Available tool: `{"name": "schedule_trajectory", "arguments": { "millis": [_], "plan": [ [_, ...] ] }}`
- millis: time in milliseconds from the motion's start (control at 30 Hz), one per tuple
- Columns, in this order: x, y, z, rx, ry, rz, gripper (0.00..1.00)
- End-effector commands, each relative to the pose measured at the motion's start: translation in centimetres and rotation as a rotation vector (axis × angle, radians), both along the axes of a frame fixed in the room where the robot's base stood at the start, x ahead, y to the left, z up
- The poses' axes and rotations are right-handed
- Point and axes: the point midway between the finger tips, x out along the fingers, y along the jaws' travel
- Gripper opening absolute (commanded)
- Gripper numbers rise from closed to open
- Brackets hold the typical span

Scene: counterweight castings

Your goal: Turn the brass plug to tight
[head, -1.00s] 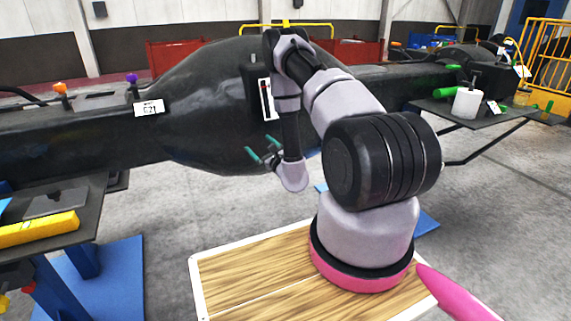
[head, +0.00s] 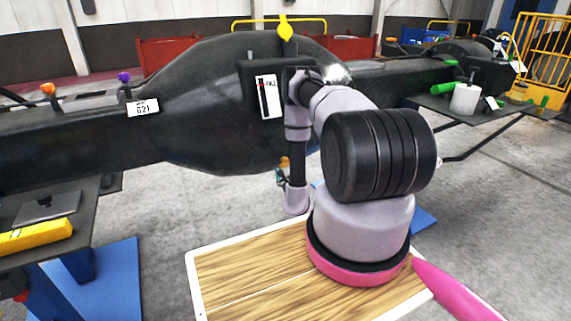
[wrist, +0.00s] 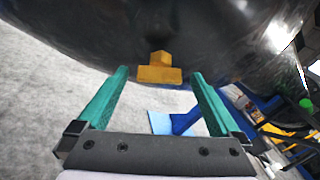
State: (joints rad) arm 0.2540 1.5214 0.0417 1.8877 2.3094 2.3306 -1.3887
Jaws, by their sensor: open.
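The brass plug (wrist: 159,74) sticks out of the underside of the black casting (wrist: 120,30) in the wrist view. It has a wide lower part and a narrower block above it. In the head view the plug (head: 285,162) is a small orange spot under the casting's bulge (head: 215,110). My gripper (wrist: 160,76) is open, its two green fingers on either side of the plug in the picture, with visible gaps. I cannot tell whether the fingertips reach it in depth. In the head view my gripper (head: 280,177) points upward just below the plug, partly hidden by my arm.
A white indicator panel (head: 268,97) with a red mark is on the casting, below a yellow knob (head: 285,28). A dark bench with a yellow bar (head: 35,236) stands left. Open floor lies under the casting.

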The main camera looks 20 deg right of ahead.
Motion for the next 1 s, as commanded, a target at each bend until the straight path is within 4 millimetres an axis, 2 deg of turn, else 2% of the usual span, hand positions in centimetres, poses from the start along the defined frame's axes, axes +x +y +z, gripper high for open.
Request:
{"name": "schedule_trajectory", "arguments": {
  "millis": [100,233,600,667,800,833,1000],
  "plan": [
    [1.9,-0.6,0.0,0.000,-0.002,-0.001,1.00],
    [3.1,-0.9,0.0,0.002,-0.001,0.000,1.00],
    [3.8,-1.0,0.0,0.001,0.001,0.000,1.00],
    [3.8,-1.0,0.0,0.001,0.001,0.001,0.81],
    [3.8,-1.0,0.0,0.001,0.001,0.002,0.27],
    [3.7,-1.0,0.0,0.001,0.001,0.002,0.19],
    [3.7,-1.1,0.0,0.009,0.001,0.005,0.19]
  ]
}}
